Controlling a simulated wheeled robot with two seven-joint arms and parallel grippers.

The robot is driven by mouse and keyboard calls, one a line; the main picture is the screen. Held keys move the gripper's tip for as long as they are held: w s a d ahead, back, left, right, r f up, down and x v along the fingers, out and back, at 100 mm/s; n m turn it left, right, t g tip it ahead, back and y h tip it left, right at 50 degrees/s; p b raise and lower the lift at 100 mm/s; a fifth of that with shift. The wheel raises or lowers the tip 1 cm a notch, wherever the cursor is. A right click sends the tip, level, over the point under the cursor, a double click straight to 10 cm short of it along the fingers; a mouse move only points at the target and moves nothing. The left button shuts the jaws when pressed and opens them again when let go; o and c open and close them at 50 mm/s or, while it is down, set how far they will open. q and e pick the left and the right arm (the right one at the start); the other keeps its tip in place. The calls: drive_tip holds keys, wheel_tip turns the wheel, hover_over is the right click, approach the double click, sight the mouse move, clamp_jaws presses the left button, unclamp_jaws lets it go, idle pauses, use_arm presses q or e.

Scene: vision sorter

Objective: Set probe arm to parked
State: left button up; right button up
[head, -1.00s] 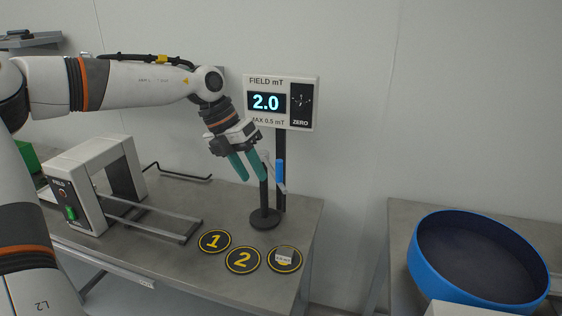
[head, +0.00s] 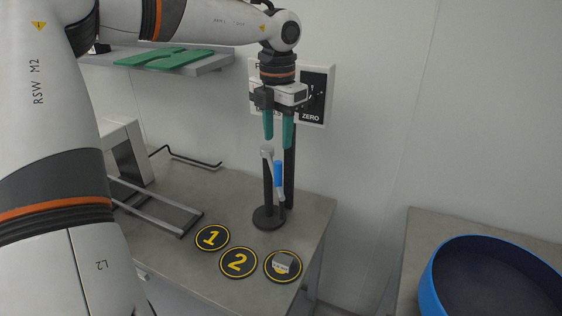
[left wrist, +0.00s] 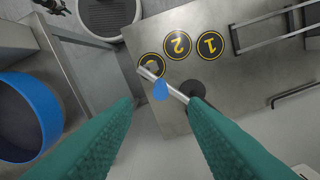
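The probe arm is a thin grey bar (head: 281,191) with a blue grip (head: 278,173), hinged near the top of a black post on a round black base (head: 269,217). It hangs down, slightly slanted. My left gripper (head: 278,143) is just above it with its two green fingers apart and empty. In the left wrist view, the blue grip (left wrist: 160,91) shows between and beyond the open fingertips. No contact is visible. A small dark jointed piece (left wrist: 52,6) at the top edge of that view may be my right gripper; its fingers cannot be made out.
The field meter panel (head: 317,95) behind is partly hidden by my left gripper. Round pads 1 (head: 212,237) and 2 (head: 238,262) lie on the table. A third pad (head: 271,274) bears a small grey block (head: 286,263). A blue-rimmed bin (head: 432,283) is at right.

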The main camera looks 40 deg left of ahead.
sight(278, 162)
use_arm(q)
wheel_tip(278, 162, down, 4)
drive_tip(key=shift+r, duration=0.1)
wheel_tip(278, 162, down, 4)
drive_tip(key=shift+w+f+p, duration=0.1)
drive_tip(key=shift+p, duration=0.35)
drive_tip(key=shift+f, duration=0.15)
use_arm(e)
drive_tip(key=shift+w+a+r, duration=0.15)
drive_tip(key=shift+w+r, duration=0.35)
drive_tip(key=shift+r, duration=0.05)
drive_tip(key=shift+s, duration=0.1)
use_arm(q)
clamp_jaws()
use_arm(e)
drive_tip(key=shift+s, duration=0.2)
